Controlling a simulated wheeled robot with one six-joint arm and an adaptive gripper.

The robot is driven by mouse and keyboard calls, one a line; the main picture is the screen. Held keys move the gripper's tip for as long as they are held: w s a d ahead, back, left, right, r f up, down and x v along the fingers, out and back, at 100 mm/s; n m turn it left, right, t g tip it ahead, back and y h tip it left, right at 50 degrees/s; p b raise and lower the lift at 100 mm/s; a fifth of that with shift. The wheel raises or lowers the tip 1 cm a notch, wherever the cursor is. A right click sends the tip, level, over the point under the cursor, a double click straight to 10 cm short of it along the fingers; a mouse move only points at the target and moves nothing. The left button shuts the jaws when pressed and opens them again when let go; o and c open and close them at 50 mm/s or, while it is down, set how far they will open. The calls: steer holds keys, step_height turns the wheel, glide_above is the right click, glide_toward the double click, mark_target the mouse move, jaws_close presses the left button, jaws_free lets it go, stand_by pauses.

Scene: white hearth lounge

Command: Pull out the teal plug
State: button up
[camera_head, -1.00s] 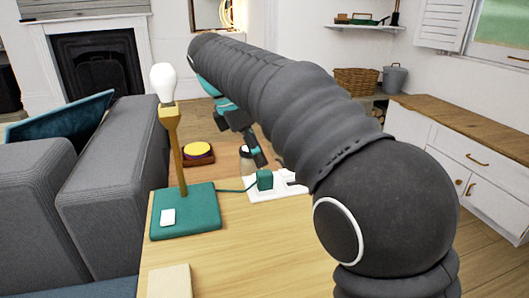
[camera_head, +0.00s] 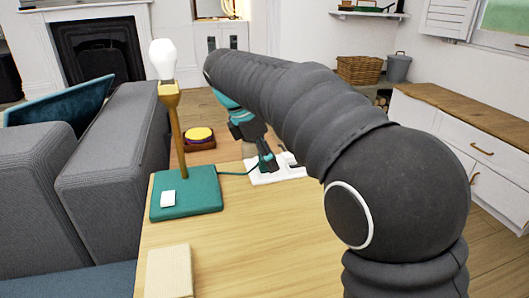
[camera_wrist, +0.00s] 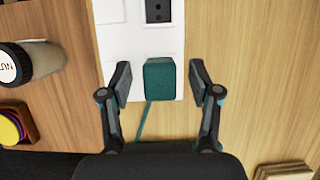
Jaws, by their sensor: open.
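The teal plug (camera_wrist: 159,79) sits on the white power strip (camera_wrist: 120,45) in the wrist view, with its teal cord (camera_wrist: 143,122) running back toward me. My gripper (camera_wrist: 160,80) is open, with one finger on each side of the plug and a gap on both sides. In the head view my gripper (camera_head: 266,163) is over the power strip (camera_head: 278,172), and it hides most of the plug. The cord leads to the teal base (camera_head: 190,193) of a lamp with a white bulb (camera_head: 162,60).
A pale block (camera_head: 170,270) lies at the table's near edge. The table's front middle (camera_head: 260,240) is clear. A grey sofa (camera_head: 110,170) stands at left.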

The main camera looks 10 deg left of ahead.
mark_target(274, 153)
jaws_close()
steer(key=shift+r+p, duration=0.35)
stand_by(0.3)
steer(key=shift+r+p, duration=1.9)
steer(key=shift+p, duration=0.35)
steer(key=shift+r, duration=0.1)
